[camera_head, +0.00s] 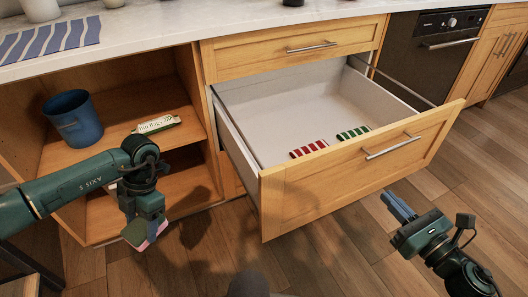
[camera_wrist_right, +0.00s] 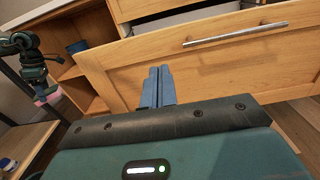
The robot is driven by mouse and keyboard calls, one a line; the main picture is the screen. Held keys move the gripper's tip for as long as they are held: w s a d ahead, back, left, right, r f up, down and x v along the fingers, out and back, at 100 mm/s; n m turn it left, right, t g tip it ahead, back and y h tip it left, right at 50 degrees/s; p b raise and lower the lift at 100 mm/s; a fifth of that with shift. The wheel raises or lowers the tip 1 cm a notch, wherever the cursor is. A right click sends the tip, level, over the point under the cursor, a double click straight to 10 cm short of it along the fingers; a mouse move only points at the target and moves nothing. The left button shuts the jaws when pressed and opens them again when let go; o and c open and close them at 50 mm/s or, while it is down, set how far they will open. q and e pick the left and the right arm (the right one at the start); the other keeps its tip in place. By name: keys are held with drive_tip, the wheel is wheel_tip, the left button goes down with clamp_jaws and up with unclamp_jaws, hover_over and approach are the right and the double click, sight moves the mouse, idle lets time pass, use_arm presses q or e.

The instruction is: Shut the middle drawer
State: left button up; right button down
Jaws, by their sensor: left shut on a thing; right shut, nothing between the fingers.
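The middle drawer (camera_head: 355,170) is pulled far out below a shut top drawer (camera_head: 295,50). Its wooden front has a metal bar handle (camera_head: 392,147), also visible in the right wrist view (camera_wrist_right: 235,35). Inside lie a red-and-white item (camera_head: 309,149) and a green-and-white item (camera_head: 353,133). My right gripper (camera_head: 396,203) is shut and empty, just in front of and below the drawer front; contact cannot be told. My left gripper (camera_head: 147,222) is shut on a small pink and green block (camera_head: 137,232), left of the drawer, in front of the open shelves.
Open shelves (camera_head: 150,100) at left hold a blue bucket (camera_head: 73,119) and a pale labelled item (camera_head: 157,124). A striped cloth (camera_head: 50,40) lies on the counter. The wooden floor at right is clear.

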sight(344, 152)
use_arm(q)
drive_tip(key=shift+r+p, duration=0.3)
drive_tip(key=shift+p, duration=0.05)
use_arm(e)
drive_tip(key=x, duration=1.4)
use_arm(q)
drive_tip(key=shift+a, duration=0.1)
